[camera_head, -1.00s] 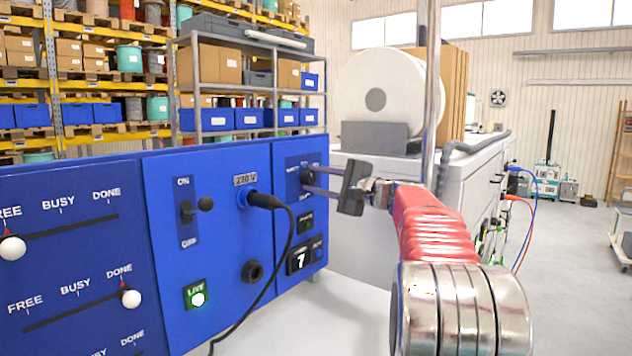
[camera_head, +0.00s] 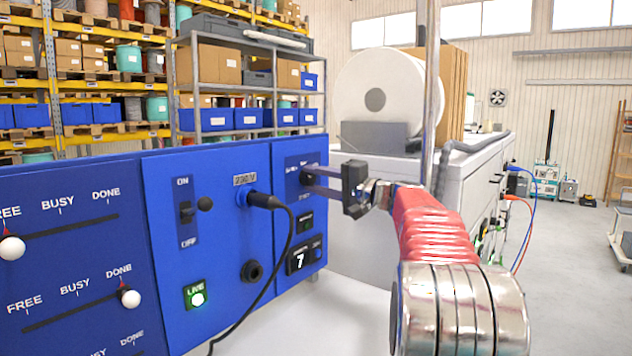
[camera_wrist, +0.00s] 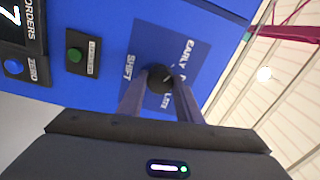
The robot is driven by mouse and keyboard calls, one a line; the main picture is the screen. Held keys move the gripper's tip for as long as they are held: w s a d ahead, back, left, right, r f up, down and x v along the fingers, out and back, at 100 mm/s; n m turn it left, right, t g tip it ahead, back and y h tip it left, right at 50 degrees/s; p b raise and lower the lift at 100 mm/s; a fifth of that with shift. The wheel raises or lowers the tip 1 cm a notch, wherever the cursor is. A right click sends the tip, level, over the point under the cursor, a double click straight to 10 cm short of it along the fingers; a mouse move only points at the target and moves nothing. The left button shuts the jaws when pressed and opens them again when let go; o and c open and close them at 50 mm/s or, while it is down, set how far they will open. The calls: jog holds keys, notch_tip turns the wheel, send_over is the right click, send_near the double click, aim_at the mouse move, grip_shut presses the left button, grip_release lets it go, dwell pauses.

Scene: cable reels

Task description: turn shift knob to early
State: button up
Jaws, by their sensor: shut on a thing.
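The shift knob (camera_wrist: 158,76) is a round black knob on a dark blue plate marked SHIFT, EARLY and LATE (camera_wrist: 185,60). In the wrist view the plate looks turned on its side. My gripper (camera_wrist: 160,82) is shut on the knob, one grey finger along each side. In the head view my gripper (camera_head: 306,177) reaches from the right to the blue panel, and its fingers hide most of the knob. A small light mark shows on the knob, but I cannot tell which label it points at.
Below the knob are a green button (camera_head: 305,223) and an orders counter (camera_head: 299,262) reading 7. To the left, a black cable plug (camera_head: 262,200) and an ON/OFF switch (camera_head: 187,212) sit on the blue panel. A lit LIVE button (camera_head: 197,298) is lower.

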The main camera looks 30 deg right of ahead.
jog(key=shift+f, duration=0.3)
jog(key=o, duration=1)
jog(key=shift+r, duration=0.2)
jog(key=shift+o, duration=0.2)
jog(key=shift+s, duration=0.1)
jog(key=v, duration=1.3)
jog(key=shift+s, duration=0.3)
jog(key=shift+s, duration=0.1)
